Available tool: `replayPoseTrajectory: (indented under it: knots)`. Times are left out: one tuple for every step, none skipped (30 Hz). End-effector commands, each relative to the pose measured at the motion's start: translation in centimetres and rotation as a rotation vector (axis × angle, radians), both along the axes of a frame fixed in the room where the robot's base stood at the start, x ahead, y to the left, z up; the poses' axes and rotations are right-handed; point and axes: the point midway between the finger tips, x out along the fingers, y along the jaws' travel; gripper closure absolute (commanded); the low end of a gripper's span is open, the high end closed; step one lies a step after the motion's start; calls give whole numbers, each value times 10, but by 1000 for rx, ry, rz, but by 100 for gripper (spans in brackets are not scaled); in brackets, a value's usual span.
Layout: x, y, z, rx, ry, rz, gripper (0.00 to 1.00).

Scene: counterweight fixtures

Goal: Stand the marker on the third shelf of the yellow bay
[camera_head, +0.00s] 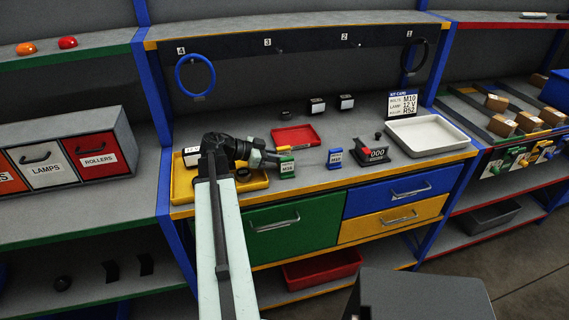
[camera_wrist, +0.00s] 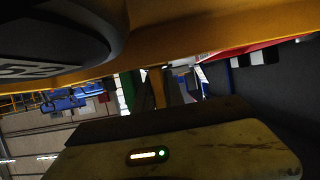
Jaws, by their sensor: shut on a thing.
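My gripper (camera_head: 272,158) is at the end of my arm, low over the front left of the yellow-edged bay's worktop (camera_head: 315,181). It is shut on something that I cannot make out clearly. A green labelled block (camera_head: 287,167) is right at its tip, and I cannot tell whether the two touch. In the wrist view, a dark rounded thing with pale characters (camera_wrist: 50,68) fills the upper left, close to the camera. I cannot pick out the marker for certain in either view.
A yellow tray (camera_head: 183,190) lies under my wrist. A red tray (camera_head: 296,136), a blue labelled block (camera_head: 335,158), a black device with a display (camera_head: 372,152) and a white tray (camera_head: 428,135) stand on the worktop. Blue uprights (camera_head: 178,228) bound the bay. A red bin (camera_head: 322,269) is below.

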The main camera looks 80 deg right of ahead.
Motion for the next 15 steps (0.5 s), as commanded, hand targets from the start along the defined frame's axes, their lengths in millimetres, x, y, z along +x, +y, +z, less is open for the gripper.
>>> replayPoseTrajectory:
  knots:
    - [0, 0, 2, 0, 0, 0, 100]
    - [0, 0, 2, 0, 0, 0, 100]
    - [0, 0, 3, 0, 0, 0, 100]
    - [0, 0, 2, 0, 0, 0, 100]
    - [0, 0, 2, 0, 0, 0, 100]
    - [0, 0, 0, 0, 0, -1, 100]
    - [0, 0, -1, 0, 0, -1, 100]
    - [0, 0, -2, 0, 0, -1, 100]
    - [-1, 0, -4, 0, 0, -1, 100]
    - [-1, 0, -5, 0, 0, -1, 100]
    - [-1, 0, -5, 0, 0, -1, 100]
    - [-1, 0, -7, 0, 0, -1, 100]
    - [-1, 0, -8, 0, 0, -1, 100]
    - [-1, 0, -9, 0, 0, -1, 100]
    - [-1, 0, -10, 0, 0, -1, 100]
